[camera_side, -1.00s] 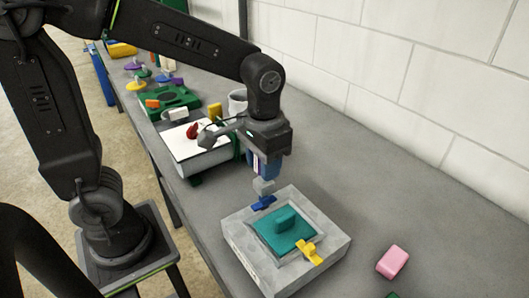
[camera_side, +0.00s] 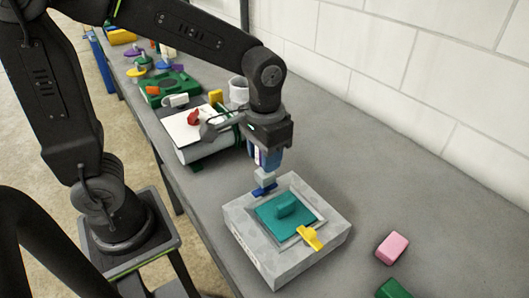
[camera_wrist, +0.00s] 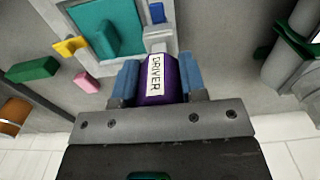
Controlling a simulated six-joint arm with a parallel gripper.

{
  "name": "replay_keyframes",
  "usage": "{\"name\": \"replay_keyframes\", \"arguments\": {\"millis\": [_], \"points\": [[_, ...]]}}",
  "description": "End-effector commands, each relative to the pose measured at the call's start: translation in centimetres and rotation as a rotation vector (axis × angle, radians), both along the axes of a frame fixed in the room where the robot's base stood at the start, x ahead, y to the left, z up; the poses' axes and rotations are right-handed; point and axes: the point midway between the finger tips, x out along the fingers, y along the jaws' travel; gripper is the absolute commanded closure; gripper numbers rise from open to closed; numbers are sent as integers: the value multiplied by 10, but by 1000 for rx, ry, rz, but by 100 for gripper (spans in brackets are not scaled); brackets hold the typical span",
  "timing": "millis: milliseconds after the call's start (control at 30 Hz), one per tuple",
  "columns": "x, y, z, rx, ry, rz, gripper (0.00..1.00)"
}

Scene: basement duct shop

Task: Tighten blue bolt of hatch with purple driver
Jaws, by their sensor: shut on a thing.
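My gripper (camera_side: 267,158) is shut on the purple driver (camera_wrist: 157,78), whose handle with a white DRIVER label sits between its blue fingers in the wrist view. The driver's grey tip (camera_side: 264,177) points down right over the blue bolt (camera_side: 264,189) and seems to meet it; the exact contact is hard to tell. The blue bolt also shows in the wrist view (camera_wrist: 157,12). The hatch (camera_side: 268,222) is a teal panel with a raised handle, set in a grey block (camera_side: 248,240). A yellow bolt (camera_side: 310,238) is at the panel's front right edge.
A pink block (camera_side: 391,247) and a green block (camera_side: 393,290) lie at the right. Behind my gripper are a white-topped box (camera_side: 190,133), a cup (camera_side: 238,90) and a green case (camera_side: 170,88). A block wall bounds the bench; its right side is mostly clear.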

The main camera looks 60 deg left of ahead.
Motion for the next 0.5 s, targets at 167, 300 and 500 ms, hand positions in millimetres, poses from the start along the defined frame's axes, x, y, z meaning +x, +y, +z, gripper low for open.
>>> {"name": "replay_keyframes", "arguments": {"millis": [167,300,500], "points": [[0,0,-3,0,0,0,86],[0,0,-4,0,-1,0,86],[0,0,-7,0,0,0,86]]}}
